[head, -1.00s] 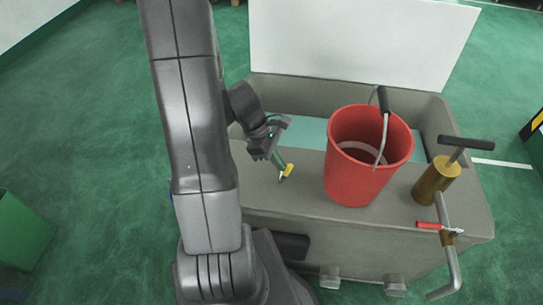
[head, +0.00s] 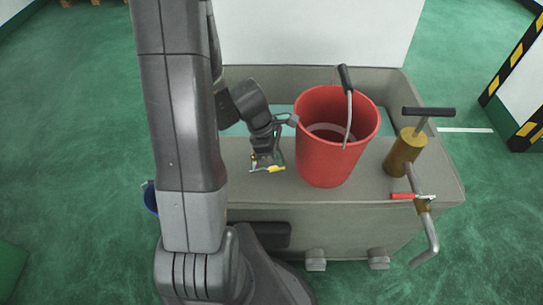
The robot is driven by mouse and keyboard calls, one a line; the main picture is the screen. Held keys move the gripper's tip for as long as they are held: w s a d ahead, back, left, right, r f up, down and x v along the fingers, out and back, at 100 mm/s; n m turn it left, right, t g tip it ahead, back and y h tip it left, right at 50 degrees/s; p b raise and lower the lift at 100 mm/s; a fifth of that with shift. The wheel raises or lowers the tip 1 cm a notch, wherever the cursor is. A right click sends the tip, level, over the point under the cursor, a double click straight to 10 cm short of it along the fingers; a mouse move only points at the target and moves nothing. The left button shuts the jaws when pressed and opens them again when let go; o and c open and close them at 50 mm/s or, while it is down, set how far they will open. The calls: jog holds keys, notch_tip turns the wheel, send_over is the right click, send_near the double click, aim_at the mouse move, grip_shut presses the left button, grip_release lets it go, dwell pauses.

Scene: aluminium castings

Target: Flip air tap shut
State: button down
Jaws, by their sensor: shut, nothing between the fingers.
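A tap with a red lever (head: 402,196) and a brass body (head: 423,207) sits on a bent grey pipe (head: 431,240) at the front right corner of the grey bench. The lever points left, across the pipe. My gripper (head: 266,168) is shut and empty, pointing down low over the bench top, left of the red bucket. It is well to the left of the red lever and apart from it. Small yellow parts show at its tip; I cannot tell whether they belong to it.
The red bucket (head: 325,160), its black-gripped handle raised, stands between my gripper and the tap. A brass cylinder (head: 404,153) with a black T-handle (head: 428,112) stands behind the tap. A white panel (head: 320,35) rises behind the bench (head: 350,210). A striped post stands far right.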

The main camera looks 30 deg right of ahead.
jog(key=shift+s+d+f+b, duration=0.25)
jog(key=shift+d+f+b, duration=0.15)
jog(key=shift+f, duration=0.25)
dwell(0.3)
jog(key=p+v, duration=0.3)
jog(key=v, duration=1)
jog(key=shift+r, duration=0.4)
send_over(260, 169)
jog(key=d, duration=0.1)
jog(key=f, duration=0.9)
jog(key=shift+s+d, duration=0.15)
jog(key=shift+s, duration=0.25)
jog(key=shift+w+a+r, duration=0.1)
jog(key=shift+w+a, duration=0.35)
jog(key=shift+a, duration=0.25)
jog(key=shift+s+d, duration=0.1)
